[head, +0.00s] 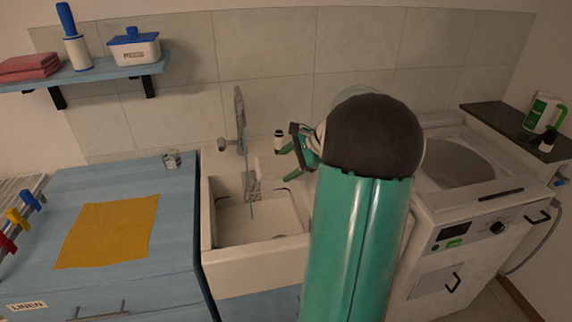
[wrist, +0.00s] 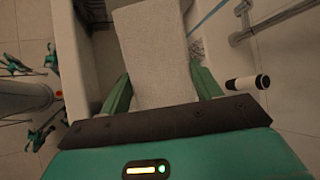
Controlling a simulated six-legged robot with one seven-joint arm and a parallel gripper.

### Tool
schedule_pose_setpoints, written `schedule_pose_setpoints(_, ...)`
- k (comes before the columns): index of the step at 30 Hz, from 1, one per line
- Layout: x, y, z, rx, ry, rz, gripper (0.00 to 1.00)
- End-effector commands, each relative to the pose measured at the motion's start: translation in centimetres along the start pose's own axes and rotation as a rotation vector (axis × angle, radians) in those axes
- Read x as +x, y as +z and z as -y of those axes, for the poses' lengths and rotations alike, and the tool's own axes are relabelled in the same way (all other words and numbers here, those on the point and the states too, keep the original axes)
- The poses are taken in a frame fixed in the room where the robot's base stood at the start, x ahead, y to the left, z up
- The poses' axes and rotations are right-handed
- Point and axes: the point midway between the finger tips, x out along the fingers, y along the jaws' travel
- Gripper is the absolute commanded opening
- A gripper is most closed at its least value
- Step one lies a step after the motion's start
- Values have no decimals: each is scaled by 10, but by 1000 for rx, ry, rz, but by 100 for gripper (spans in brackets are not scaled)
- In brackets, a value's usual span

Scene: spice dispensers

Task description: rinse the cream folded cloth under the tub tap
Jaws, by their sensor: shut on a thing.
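My gripper (wrist: 158,78) is shut on the cream folded cloth (wrist: 150,40), which looks pale grey in the wrist view and extends forward between the fingers. In the head view my arm hides much of the gripper, and a pale patch beside it, probably the cloth (head: 266,168), shows over the tub's back part. The white tub (head: 255,281) stands between the blue counter and the washing machine. The tap (head: 239,115) rises at the back of the tub. A thin bluish line, seemingly water, shows right of the cloth in the wrist view; I cannot tell whether it touches the cloth.
A washing machine (head: 480,215) stands at right. A shelf (head: 110,75) holds red folded cloths, a blue-handled roller and a lidded box.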

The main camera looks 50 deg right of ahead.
Motion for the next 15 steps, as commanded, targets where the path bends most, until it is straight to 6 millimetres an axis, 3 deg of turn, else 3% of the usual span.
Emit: schedule_pose_setpoints(15,23,2,22,-3,2,2,39)
